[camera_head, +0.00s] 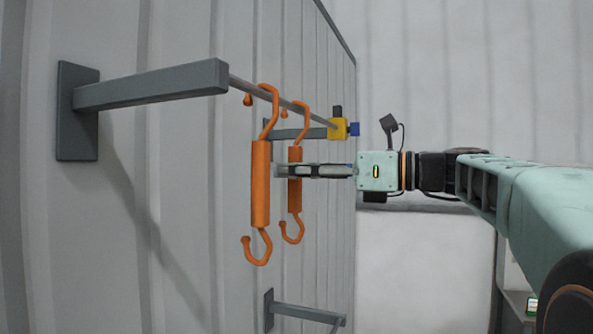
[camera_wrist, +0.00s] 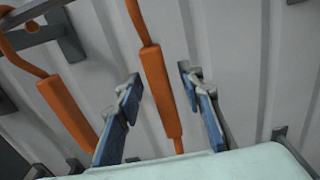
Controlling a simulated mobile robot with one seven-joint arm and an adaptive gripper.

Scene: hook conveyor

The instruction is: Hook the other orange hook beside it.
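Two orange hooks hang upright side by side at a thin grey rod (camera_head: 248,87) in the head view. The nearer orange hook (camera_head: 260,185) has its top bend over the rod. The other orange hook (camera_head: 295,195) is just to its right and farther back, its top bend around the rod's line. My gripper (camera_head: 287,171) is at the middle of this farther hook's body. In the wrist view the fingers of my gripper (camera_wrist: 160,80) stand apart on both sides of this hook's body (camera_wrist: 158,85), with small gaps. The nearer hook (camera_wrist: 68,108) is left of the fingers.
A grey bracket arm (camera_head: 150,86) on the ribbed wall carries the rod's near end. A yellow block with a blue part (camera_head: 340,128) is at the far end. Another grey bracket (camera_head: 300,311) is lower on the wall. Space right of the hooks is clear except my arm.

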